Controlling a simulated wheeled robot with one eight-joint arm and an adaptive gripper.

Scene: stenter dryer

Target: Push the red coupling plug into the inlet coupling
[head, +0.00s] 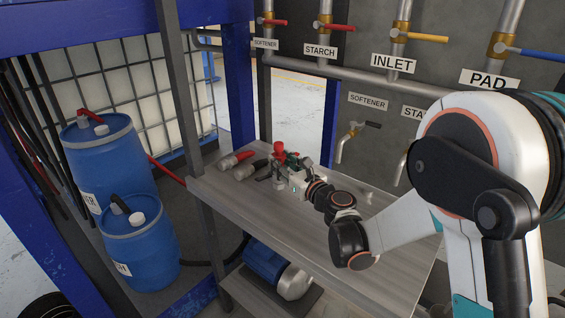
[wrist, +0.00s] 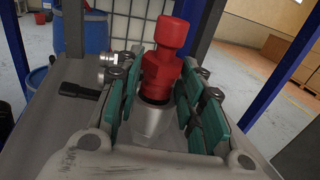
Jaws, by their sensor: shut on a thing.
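The red coupling plug (head: 279,149) shows at the far part of the grey bench. In the wrist view the red plug (wrist: 163,75) stands between the green finger pads, its stepped red body above a dark ring and a silver metal piece (wrist: 152,123). I cannot tell whether that metal is part of the plug or the inlet coupling. My gripper (head: 284,162) is at the plug; in the wrist view my gripper (wrist: 165,98) has a pad on each side of it and is shut on it. The pads and palm hide the plug's lower contact.
A red-ended metal coupling (head: 235,160) and a black-ended one (head: 249,171) lie on the bench (head: 225,197) left of my gripper. A vertical frame post (head: 182,90) rises at the bench's left. Taps (head: 347,143) hang behind. Blue drums (head: 110,160) stand left.

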